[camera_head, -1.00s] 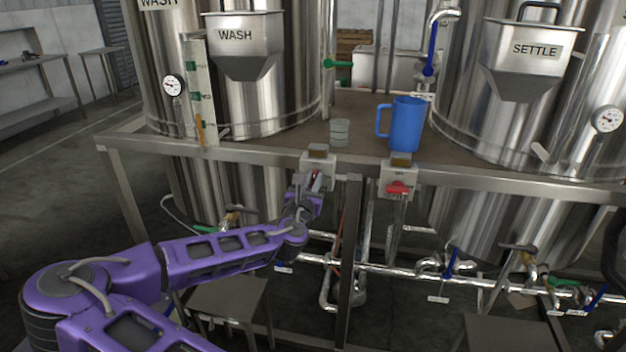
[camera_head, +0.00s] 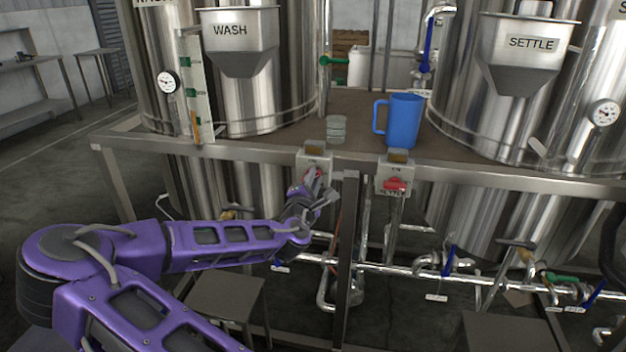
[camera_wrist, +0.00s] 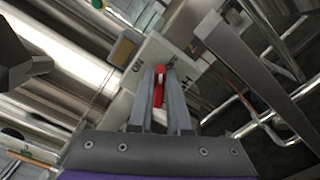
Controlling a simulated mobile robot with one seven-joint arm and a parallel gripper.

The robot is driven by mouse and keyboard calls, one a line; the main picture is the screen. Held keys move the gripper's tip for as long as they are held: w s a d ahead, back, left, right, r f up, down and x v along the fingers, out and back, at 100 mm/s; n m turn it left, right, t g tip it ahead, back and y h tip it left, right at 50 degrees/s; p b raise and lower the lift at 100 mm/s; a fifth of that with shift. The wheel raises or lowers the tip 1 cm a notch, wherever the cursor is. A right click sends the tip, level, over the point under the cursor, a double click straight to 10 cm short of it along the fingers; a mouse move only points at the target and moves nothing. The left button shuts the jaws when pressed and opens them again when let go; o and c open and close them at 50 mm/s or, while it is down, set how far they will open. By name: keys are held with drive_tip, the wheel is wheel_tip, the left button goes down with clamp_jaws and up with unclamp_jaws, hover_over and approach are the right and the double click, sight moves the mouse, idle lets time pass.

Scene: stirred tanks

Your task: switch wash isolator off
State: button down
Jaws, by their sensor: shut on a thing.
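The wash isolator (camera_head: 314,160) is a grey box with a red handle, fixed to the front rail of the frame below the WASH tank. In the wrist view its pale face (camera_wrist: 146,75) is tilted, with lettering beside the red handle (camera_wrist: 159,88). My gripper (camera_head: 317,185) is at the front of this box. In the wrist view my gripper (camera_wrist: 160,100) has its two fingers closed on either side of the red handle. The fingers hide part of the handle, so its exact angle is hard to tell.
A second isolator with a red handle (camera_head: 395,184) is to the right on the same rail. A frame post (camera_head: 347,240) and pipes (camera_head: 400,270) are just below and right.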

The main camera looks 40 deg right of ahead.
drive_tip(key=m, duration=0.2)
drive_tip(key=m+b, duration=0.1)
drive_tip(key=m, duration=0.3)
drive_tip(key=shift+d+f, duration=0.1)
drive_tip(key=shift+f, duration=0.2)
drive_tip(key=shift+m, duration=0.3)
drive_tip(key=c, duration=0.9)
unclamp_jaws()
drive_tip(key=shift+o, duration=0.2)
drive_tip(key=shift+s+f, duration=0.1)
drive_tip(key=shift+s, duration=0.05)
